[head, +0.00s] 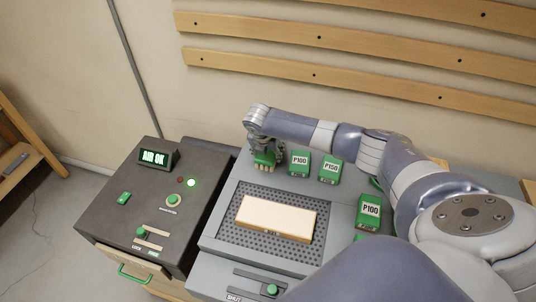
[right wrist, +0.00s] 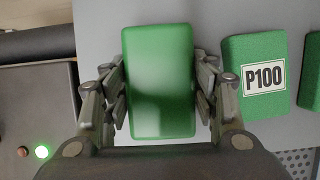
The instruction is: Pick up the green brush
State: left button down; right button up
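The green brush (right wrist: 160,85) fills the middle of the right wrist view, its smooth green top facing the camera. In the head view the green brush (head: 264,158) stands at the back left of the grey bench, with pale bristles low on its near side. My right gripper (right wrist: 161,88) has one finger against each long side of the brush, with no clear gap, and appears shut on it. In the head view my right gripper (head: 264,148) is directly above the brush, partly covering it. I cannot tell whether the brush touches the bench. My left gripper is out of view.
Green P100 (head: 299,163) and P150 (head: 330,171) blocks stand right of the brush. Another P100 block (head: 369,211) is nearer my arm. A pale block (head: 276,217) lies on the perforated plate (head: 230,234). A dark control cabinet (head: 150,208) stands at left.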

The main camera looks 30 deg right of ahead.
jog(key=shift+c, duration=0.8)
jog(key=shift+r, duration=0.2)
jog(key=r+b, duration=0.2)
jog(key=r, duration=0.1)
jog(key=shift+s+a+r, duration=0.15)
jog(key=shift+s+r, duration=0.05)
jog(key=shift+r, duration=0.05)
jog(key=s+a+r+b, duration=0.1)
jog(key=s+a+b, duration=0.1)
jog(key=s+a, duration=0.7)
jog(key=s, duration=0.3)
jog(key=shift+s+r+b, duration=0.3)
jog(key=shift+s, duration=0.05)
